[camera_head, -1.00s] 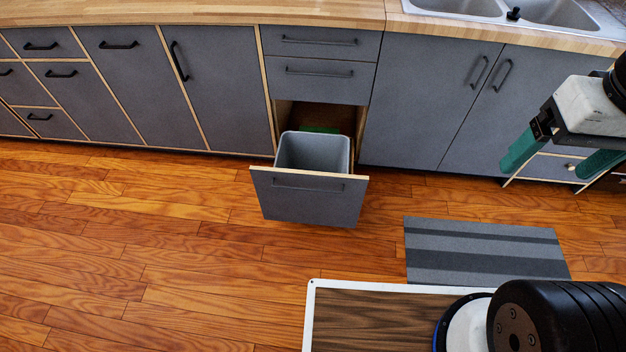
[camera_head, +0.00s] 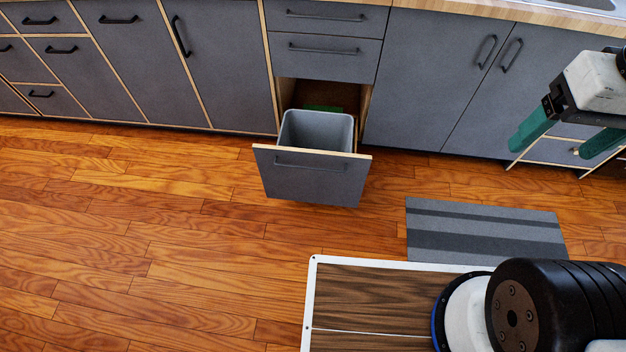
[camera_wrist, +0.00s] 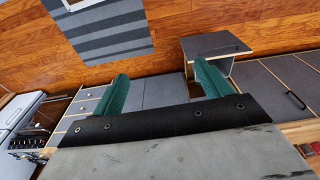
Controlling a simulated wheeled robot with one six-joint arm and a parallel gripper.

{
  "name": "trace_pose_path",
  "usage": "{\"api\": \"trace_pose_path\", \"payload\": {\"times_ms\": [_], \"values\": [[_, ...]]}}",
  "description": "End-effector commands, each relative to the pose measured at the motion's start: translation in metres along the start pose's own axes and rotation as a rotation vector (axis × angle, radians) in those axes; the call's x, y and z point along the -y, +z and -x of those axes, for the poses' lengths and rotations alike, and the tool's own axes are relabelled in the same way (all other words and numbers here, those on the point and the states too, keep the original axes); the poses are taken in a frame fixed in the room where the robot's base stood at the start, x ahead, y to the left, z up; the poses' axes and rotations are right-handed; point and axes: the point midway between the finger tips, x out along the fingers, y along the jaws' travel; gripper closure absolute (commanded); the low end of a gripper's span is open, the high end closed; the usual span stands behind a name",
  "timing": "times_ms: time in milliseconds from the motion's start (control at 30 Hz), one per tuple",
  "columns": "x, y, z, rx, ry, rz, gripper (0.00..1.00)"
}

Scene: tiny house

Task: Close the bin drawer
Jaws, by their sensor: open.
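The bin drawer (camera_head: 311,180) is pulled out from the lower cabinet, with a grey front and a dark bar handle. A grey bin (camera_head: 316,131) stands inside it, behind the front panel. My gripper (camera_head: 557,145) is at the right of the head view, open and empty, with green fingers pointing down. It is well to the right of the drawer and apart from it. In the wrist view my gripper (camera_wrist: 158,88) also shows open, and the drawer front (camera_wrist: 214,46) appears beyond the right finger, which partly hides it.
Two shut drawers (camera_head: 328,59) are above the bin opening. Shut grey cabinet doors (camera_head: 425,75) stand to its right. A striped grey mat (camera_head: 486,235) lies on the wooden floor (camera_head: 190,240). The floor in front of the bin drawer is clear.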

Motion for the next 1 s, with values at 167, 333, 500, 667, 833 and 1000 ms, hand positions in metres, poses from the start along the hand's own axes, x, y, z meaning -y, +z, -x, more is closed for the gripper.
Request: {"api": "trace_pose_path", "payload": {"times_ms": [167, 333, 500, 667, 833, 1000], "values": [[0.005, -0.003, -0.011, 0.056, -0.002, 0.024, 0.74], [0.014, -0.014, -0.041, 0.216, 0.001, 0.064, 1.0], [0.024, -0.037, -0.075, 0.348, 0.016, 0.113, 1.0], [0.035, -0.069, -0.118, 0.394, 0.028, 0.188, 1.0], [0.05, -0.104, -0.177, 0.395, 0.029, 0.299, 1.0], [0.069, -0.135, -0.246, 0.363, 0.023, 0.436, 1.0]]}}
